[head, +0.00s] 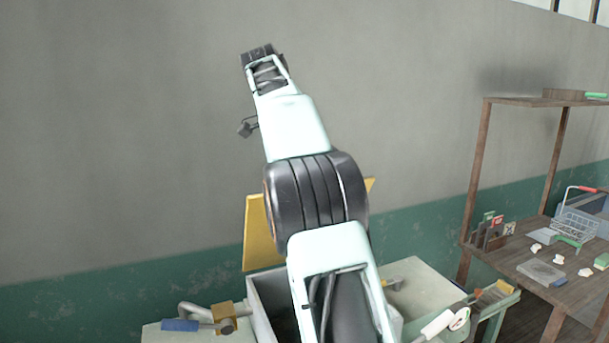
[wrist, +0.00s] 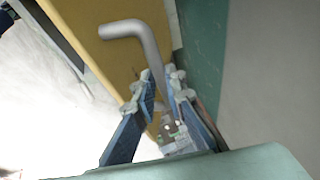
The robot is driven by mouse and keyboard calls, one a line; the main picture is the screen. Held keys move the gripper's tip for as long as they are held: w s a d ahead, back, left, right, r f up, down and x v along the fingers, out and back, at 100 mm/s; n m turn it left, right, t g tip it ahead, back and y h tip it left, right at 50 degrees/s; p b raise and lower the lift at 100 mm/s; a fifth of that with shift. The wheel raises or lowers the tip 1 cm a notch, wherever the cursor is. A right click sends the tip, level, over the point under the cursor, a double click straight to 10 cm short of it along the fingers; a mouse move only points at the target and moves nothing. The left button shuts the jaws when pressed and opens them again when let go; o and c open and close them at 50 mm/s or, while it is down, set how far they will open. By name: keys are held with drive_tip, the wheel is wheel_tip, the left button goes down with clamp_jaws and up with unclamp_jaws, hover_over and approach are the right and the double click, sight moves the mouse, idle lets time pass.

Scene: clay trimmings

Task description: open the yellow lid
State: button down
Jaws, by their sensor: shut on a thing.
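The yellow lid (head: 258,235) stands raised and steeply tilted at the back of a grey bin (head: 262,318), and the bin's top shows open. My arm covers the middle of the lid in the head view, and my gripper cannot be made out there. In the wrist view the yellow lid (wrist: 108,55) fills the upper middle, with a bent grey bar handle (wrist: 125,29) on it. My gripper (wrist: 164,82) has its two blue fingers on either side of the handle's lower part and is shut on it.
Worktops flank the bin, with a blue-handled tool (head: 181,325) and yellow block (head: 224,315) on the left. A wooden shelf (head: 510,262) with a wire basket (head: 574,224) and small white pieces stands at right. A wall rises close behind the lid.

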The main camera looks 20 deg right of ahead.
sight(256, 195)
drive_tip(key=c, duration=2.2)
unclamp_jaws()
drive_tip(key=shift+w+a+f, duration=0.1)
drive_tip(key=shift+w+f, duration=0.05)
drive_tip(key=shift+f, duration=0.25)
drive_tip(key=shift+w+a+f, duration=0.1)
drive_tip(key=shift+f, duration=0.3)
drive_tip(key=shift+o, duration=1.2)
drive_tip(key=shift+w+f, duration=0.15)
drive_tip(key=shift+w, duration=0.3)
drive_tip(key=shift+s+d+r, duration=0.1)
drive_tip(key=shift+s+r, duration=0.25)
drive_tip(key=shift+r, duration=0.05)
drive_tip(key=shift+w, duration=0.1)
drive_tip(key=shift+r, duration=0.1)
drive_tip(key=shift+a+r, duration=0.2)
drive_tip(key=shift+r, duration=0.35)
drive_tip(key=shift+v, duration=1.75)
drive_tip(key=s+a, duration=0.2)
drive_tip(key=a, duration=0.1)
drive_tip(key=s+a, duration=0.2)
drive_tip(key=a, duration=0.2)
drive_tip(key=s+a, duration=0.1)
drive_tip(key=a, duration=0.2)
drive_tip(key=shift+s+a, duration=0.35)
drive_tip(key=shift+s, duration=0.05)
